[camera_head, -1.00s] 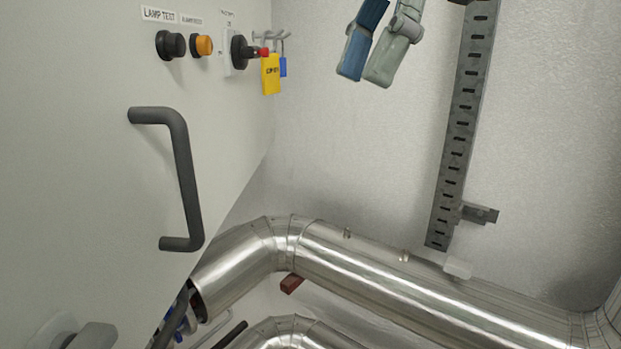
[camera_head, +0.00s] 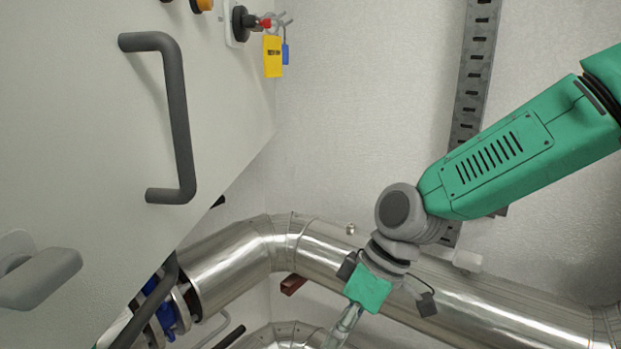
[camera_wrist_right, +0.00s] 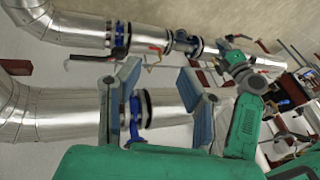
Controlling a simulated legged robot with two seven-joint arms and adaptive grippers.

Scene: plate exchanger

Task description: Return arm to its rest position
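My right gripper (camera_wrist_right: 163,100) shows in the right wrist view with its two blue-padded fingers wide apart and nothing between them. Pipes lie beyond the fingers. In the head view a green arm (camera_head: 500,155) of mine reaches in from the right, down to a grey wrist joint and a small green end part (camera_head: 370,288) in front of the silver pipe. Its fingers are not clear at the lower picture edge. Another green arm part (camera_wrist_right: 247,122) shows at the right of the right wrist view; no fingers can be made out on it. No left gripper shows clearly.
A pale cabinet with a dark handle (camera_head: 178,120) fills the left. The silver pipe (camera_head: 300,245) runs along the bottom. A slotted metal rail (camera_head: 472,90) is on the wall. The upper middle is free.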

